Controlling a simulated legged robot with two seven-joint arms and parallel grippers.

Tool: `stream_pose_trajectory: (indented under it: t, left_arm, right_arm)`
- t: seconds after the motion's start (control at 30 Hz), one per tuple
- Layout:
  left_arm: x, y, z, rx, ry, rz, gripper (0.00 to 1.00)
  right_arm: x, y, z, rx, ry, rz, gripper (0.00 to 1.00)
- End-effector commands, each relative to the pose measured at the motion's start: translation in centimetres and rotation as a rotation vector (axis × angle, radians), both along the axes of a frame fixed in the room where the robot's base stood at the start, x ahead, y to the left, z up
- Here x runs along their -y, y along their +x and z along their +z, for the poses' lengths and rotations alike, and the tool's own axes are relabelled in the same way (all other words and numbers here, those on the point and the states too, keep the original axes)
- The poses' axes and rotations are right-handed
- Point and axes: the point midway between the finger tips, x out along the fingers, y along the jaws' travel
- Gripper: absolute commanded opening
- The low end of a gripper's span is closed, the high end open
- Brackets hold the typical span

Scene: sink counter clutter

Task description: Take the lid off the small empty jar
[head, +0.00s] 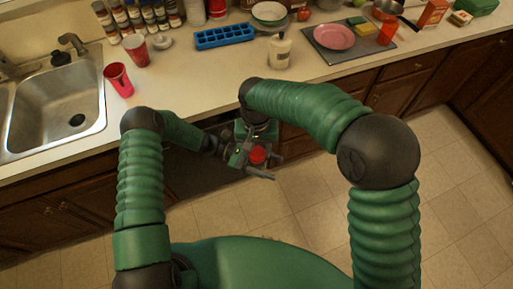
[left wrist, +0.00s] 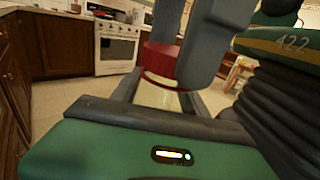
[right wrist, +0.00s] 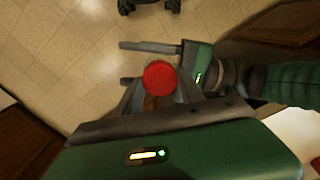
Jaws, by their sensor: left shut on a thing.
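The small jar has a round red lid (head: 258,155), which shows from above in the right wrist view (right wrist: 160,77). In the left wrist view the lid (left wrist: 158,60) sits on the pale, clear jar body (left wrist: 157,95). My left gripper (head: 240,155) is shut on the jar body below the lid, holding it upright in front of the counter. My right gripper (right wrist: 157,88) comes from above, its fingers spread on either side of the lid. Whether a finger touches the lid is hard to tell.
The counter (head: 190,80) holds red cups (head: 118,80), a blue ice tray (head: 224,36), a pump bottle (head: 279,50) and a pink plate (head: 334,37). A sink (head: 60,105) is at the left. The jar is over open floor, clear of the counter.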

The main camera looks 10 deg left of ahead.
Motion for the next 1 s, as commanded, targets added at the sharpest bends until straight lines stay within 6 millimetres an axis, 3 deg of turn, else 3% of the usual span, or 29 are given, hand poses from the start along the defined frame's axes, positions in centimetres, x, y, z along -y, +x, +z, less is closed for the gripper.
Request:
stream_pose_trajectory:
  t: [0.03,0.2,0.3,0.53,1.0]
  left_arm:
    - [0.03,0.00,0.03,0.000,-0.001,0.000,0.00]
    - [0.03,0.00,0.03,0.000,-0.001,0.000,0.00]
    - [0.04,-0.01,0.03,0.000,-0.001,0.000,0.00]
    - [0.05,-0.01,0.03,0.000,-0.001,-0.001,0.00]
    - [0.02,0.02,0.03,0.000,-0.001,0.000,0.00]
  right_arm:
    - [-0.07,-0.02,0.02,0.000,0.001,0.000,0.20]
    - [-0.09,-0.03,0.03,0.000,0.001,0.001,0.00]
    - [-0.10,-0.03,0.04,-0.001,0.002,0.032,0.00]
    - [-0.10,0.00,0.07,-0.006,0.005,0.344,0.00]
    - [-0.09,-0.19,0.13,-0.004,0.005,0.339,0.00]
